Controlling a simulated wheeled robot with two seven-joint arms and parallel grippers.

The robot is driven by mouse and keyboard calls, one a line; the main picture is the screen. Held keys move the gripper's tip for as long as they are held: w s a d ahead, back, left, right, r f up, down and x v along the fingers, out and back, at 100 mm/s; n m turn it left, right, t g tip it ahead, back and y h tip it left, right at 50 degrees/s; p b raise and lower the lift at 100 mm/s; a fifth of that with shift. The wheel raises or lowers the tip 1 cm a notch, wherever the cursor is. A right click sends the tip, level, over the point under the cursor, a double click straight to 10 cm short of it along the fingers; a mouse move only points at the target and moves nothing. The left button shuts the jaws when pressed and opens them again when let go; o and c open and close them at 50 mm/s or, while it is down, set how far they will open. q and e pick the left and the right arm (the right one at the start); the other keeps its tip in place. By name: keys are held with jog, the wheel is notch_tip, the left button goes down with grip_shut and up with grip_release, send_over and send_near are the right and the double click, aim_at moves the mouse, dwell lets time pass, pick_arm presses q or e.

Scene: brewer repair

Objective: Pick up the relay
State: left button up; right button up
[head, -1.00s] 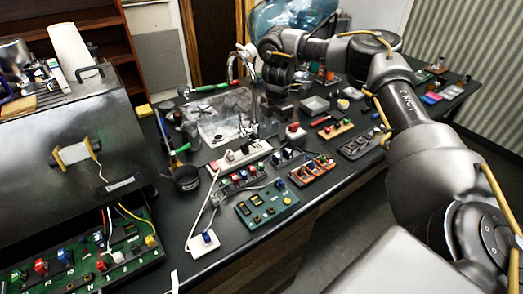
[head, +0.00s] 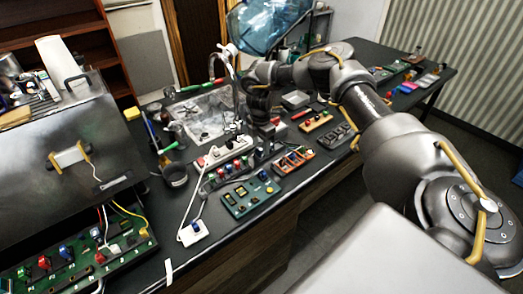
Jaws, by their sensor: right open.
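My right gripper (head: 264,143) points down over the middle of the bench, just above small coloured blocks near the orange-framed module rack (head: 295,160). It is open, and I see nothing held in it. Its fingertips are small and partly merge with the blocks behind them. Several relay-like blocks show: a red block (head: 44,263) and a blue block (head: 65,252) on the green circuit board at lower left, and blocks in a grey holder (head: 228,174). I cannot tell which one is the relay. My left gripper is out of view.
A large metal brewer housing (head: 60,150) fills the left. A white power strip (head: 222,152), a green board (head: 250,196), a white switch block (head: 193,232) and a clear tray (head: 205,120) crowd the bench. Bare black bench top lies around the switch block.

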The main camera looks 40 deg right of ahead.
jog(key=shift+w+f, duration=0.2)
jog(key=shift+f, duration=0.35)
jog(key=shift+w+f, duration=0.15)
jog(key=shift+f, duration=0.45)
jog(key=shift+s, duration=0.25)
jog(key=shift+w, duration=0.1)
jog(key=c, duration=1)
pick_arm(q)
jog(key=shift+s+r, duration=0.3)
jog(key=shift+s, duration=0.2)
pick_arm(e)
jog(key=shift+c, duration=0.4)
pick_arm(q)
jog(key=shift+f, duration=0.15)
